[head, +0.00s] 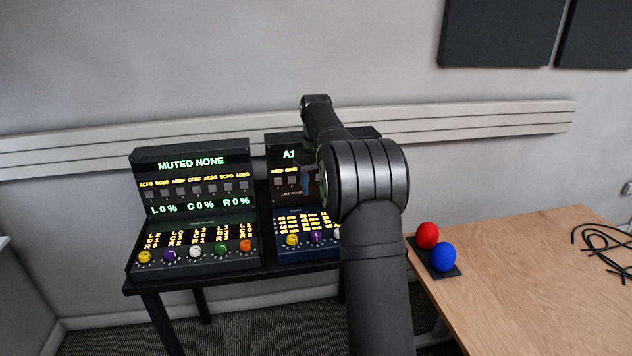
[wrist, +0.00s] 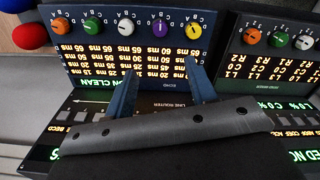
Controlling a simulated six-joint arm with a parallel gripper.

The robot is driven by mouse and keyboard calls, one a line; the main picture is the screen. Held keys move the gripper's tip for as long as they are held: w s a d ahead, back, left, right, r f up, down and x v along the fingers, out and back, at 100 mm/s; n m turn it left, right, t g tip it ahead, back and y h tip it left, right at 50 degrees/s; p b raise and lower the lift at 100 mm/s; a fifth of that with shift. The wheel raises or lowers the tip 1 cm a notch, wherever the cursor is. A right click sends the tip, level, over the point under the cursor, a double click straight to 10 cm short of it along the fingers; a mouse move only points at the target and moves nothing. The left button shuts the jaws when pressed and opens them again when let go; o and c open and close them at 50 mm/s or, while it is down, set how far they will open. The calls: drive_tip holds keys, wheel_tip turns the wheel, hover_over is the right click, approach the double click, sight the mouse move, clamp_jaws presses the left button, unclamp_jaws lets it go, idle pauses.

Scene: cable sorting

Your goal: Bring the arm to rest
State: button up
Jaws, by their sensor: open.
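My arm (head: 372,250) reaches up and forward from the bottom of the head view, bent at a high elbow. My gripper (wrist: 162,88) shows two blue fingers set apart with nothing between them in the wrist view. It hangs in front of the right-hand console, the line router (head: 283,143). In the head view a bit of blue finger (head: 306,186) shows left of the arm, and the arm hides most of that console. In the wrist view, which is upside down, the blue echo panel (wrist: 85,58) with its knobs lies beyond the fingers. I cannot tell whether they touch it.
The mixer console (head: 193,185), reading MUTED NONE, stands left on a black table (head: 140,288). Right, a wooden table (head: 510,275) holds a red ball (head: 428,235) and blue ball (head: 443,257) on a dark pad, plus black cables (head: 600,240). A wall rail (head: 480,120) runs behind.

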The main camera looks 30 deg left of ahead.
sight(316, 233)
drive_tip(key=shift+r, duration=0.35)
idle(0.3)
wheel_tip(316, 233, down, 18)
drive_tip(key=shift+r, duration=0.25)
idle(0.3)
wheel_tip(316, 233, up, 18)
wheel_tip(316, 233, down, 18)
drive_tip(key=shift+r, duration=0.25)
drive_tip(key=shift+f, duration=0.3)
drive_tip(key=n, duration=1.4)
idle(0.4)
